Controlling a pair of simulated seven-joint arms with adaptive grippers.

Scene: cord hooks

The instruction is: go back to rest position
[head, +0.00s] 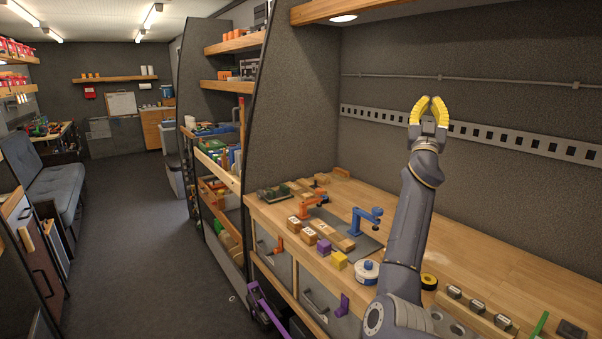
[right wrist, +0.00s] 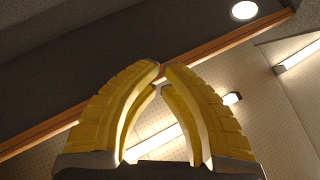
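My right gripper (head: 430,99) is raised in front of the back wall, well above the workbench (head: 480,240), with its yellow fingers pointing up. In the right wrist view its fingertips (right wrist: 162,68) come together with only a sliver between them, and nothing is held. An orange hook stand (head: 314,202) and a blue hook stand (head: 366,216) are on the grey mat on the bench. A purple hook (head: 342,305) and an orange hook (head: 279,245) are at the bench's front edge. A purple cord-like piece (head: 262,309) is low at the front. My left gripper is out of view.
Wooden blocks (head: 308,236), a purple block (head: 324,246), a yellow block (head: 340,260), a white-and-blue spool (head: 366,271) and a black-and-yellow tape roll (head: 429,282) lie on the bench. A slotted rail (head: 500,137) runs along the wall behind the gripper. Open air surrounds the raised gripper.

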